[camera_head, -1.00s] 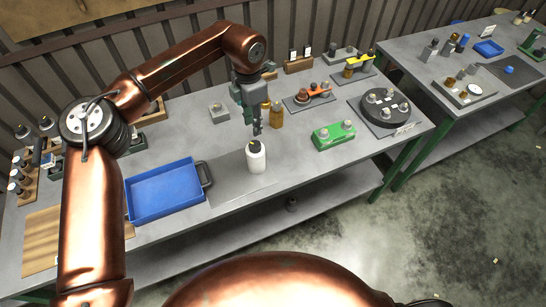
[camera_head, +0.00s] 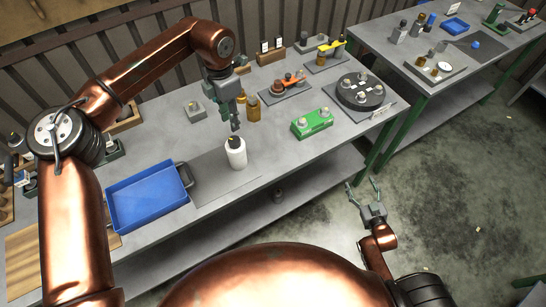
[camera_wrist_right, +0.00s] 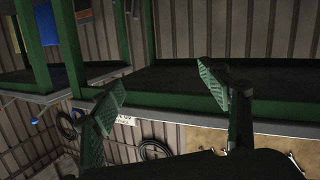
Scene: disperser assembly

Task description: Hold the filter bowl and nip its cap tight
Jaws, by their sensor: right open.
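A white bowl-like container (camera_head: 236,154) with a small dark and yellow top stands upright on a grey mat; I take it for the filter bowl with its cap. My left gripper (camera_head: 235,128) points down just above and slightly left of that top. Its fingers look close together from here, and I cannot tell whether they touch the top. My right gripper (camera_head: 363,186) is open and empty, out over the floor in front of the bench. Its spread fingers also show in the right wrist view (camera_wrist_right: 165,95), with nothing between them.
A blue tray (camera_head: 150,196) with a dark handle lies left of the mat. A green block with knobs (camera_head: 312,123), a round black fixture (camera_head: 360,92) and amber bottles (camera_head: 253,107) stand to the right and behind. A second bench (camera_head: 470,60) is at the far right.

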